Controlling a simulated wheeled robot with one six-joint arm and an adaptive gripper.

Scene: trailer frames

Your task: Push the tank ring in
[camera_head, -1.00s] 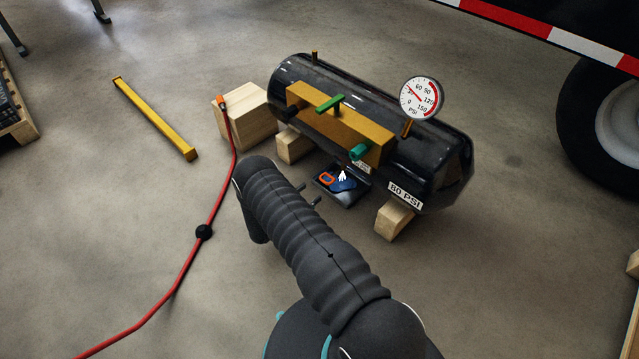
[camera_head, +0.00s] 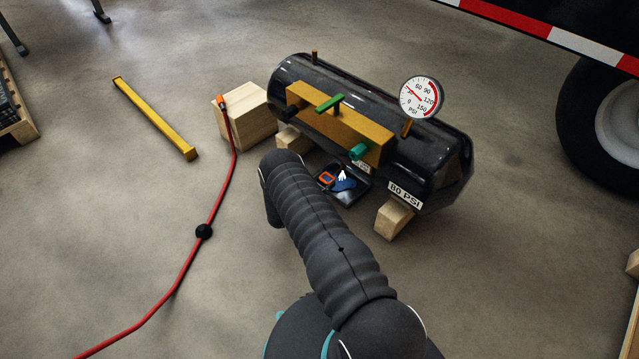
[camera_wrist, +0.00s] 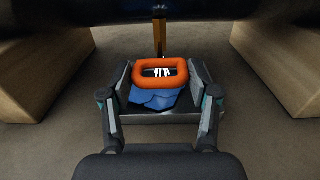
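The black tank (camera_head: 440,150) lies on wooden blocks. Under it in the wrist view, an orange ring (camera_wrist: 160,84) shows below a short brass stem (camera_wrist: 159,38). My gripper (camera_wrist: 161,82) is open, with one finger on each side of the ring. Narrow gaps seem to show between the fingers and the ring, though contact is hard to judge.
Wooden blocks (camera_wrist: 40,70) stand left and right (camera_wrist: 275,60). The tank hangs low overhead. A gauge (camera_head: 421,98), a red hose (camera_head: 221,190) and a yellow bar (camera_head: 155,118) are nearby.

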